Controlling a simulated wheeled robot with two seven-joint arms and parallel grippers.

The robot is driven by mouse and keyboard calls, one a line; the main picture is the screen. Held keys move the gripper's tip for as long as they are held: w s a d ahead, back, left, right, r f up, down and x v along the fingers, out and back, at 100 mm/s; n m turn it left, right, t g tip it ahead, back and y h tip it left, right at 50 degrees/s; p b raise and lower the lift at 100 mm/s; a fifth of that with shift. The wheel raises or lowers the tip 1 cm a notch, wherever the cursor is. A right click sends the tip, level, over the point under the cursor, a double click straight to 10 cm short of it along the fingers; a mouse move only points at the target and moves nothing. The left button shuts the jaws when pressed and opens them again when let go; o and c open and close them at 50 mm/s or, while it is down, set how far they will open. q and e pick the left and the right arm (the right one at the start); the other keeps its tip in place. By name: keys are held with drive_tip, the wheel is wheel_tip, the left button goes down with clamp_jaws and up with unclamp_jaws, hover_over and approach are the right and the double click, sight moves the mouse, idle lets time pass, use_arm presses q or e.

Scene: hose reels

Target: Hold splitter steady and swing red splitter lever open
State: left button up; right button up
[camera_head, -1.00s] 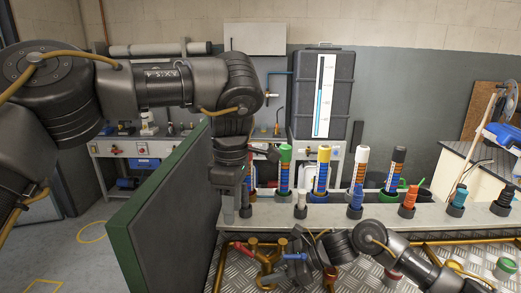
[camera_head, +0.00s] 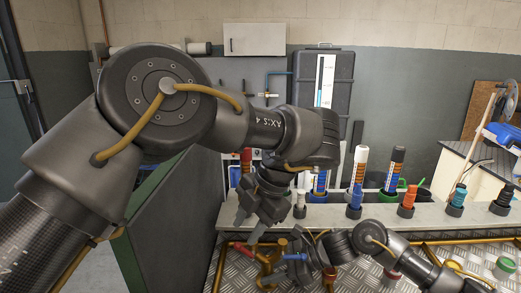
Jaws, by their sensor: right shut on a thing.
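The brass splitter (camera_head: 268,268) lies on the checkered metal plate at the lower middle. Its red lever (camera_head: 242,248) is on the left side and its blue lever (camera_head: 294,257) on the right. My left gripper (camera_head: 247,227) is tilted, open and empty, just above the red lever and apart from it. My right gripper (camera_head: 297,268) comes in low from the right and is shut on the splitter, at its right side. Its fingertips are small and dark here, so the exact grip is hard to see.
A pale shelf (camera_head: 335,215) with several upright coloured nozzles stands behind the splitter. A brass rail (camera_head: 219,266) runs along the plate's left edge. A green-edged dark panel (camera_head: 165,215) stands at left, partly behind my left arm.

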sight(235, 244)
use_arm(q)
drive_tip(key=x, duration=0.7)
drive_tip(key=shift+w+a+r, duration=0.1)
drive_tip(key=shift+a, duration=0.15)
drive_tip(key=shift+w+a+h, duration=0.1)
drive_tip(key=shift+h, duration=0.4)
wheel_tip(235, 244, up, 10)
drive_tip(key=h, duration=0.4)
drive_tip(key=w+d+r+n+t+h, duration=0.1)
drive_tip(key=w+d+r+n+h, duration=0.1)
drive_tip(key=w+d+r+h, duration=0.25)
drive_tip(key=w+d+r+n+h, duration=0.25)
drive_tip(key=d+h, duration=0.25)
drive_tip(key=d, duration=0.3)
drive_tip(key=w+a+r+n+t+h, duration=0.6)
drive_tip(key=w+a+r+n, duration=0.1)
drive_tip(key=w+r, duration=0.4)
drive_tip(key=shift+w+a+n, duration=0.2)
drive_tip(key=shift+w+n, duration=0.1)
drive_tip(key=shift+n, duration=0.25)
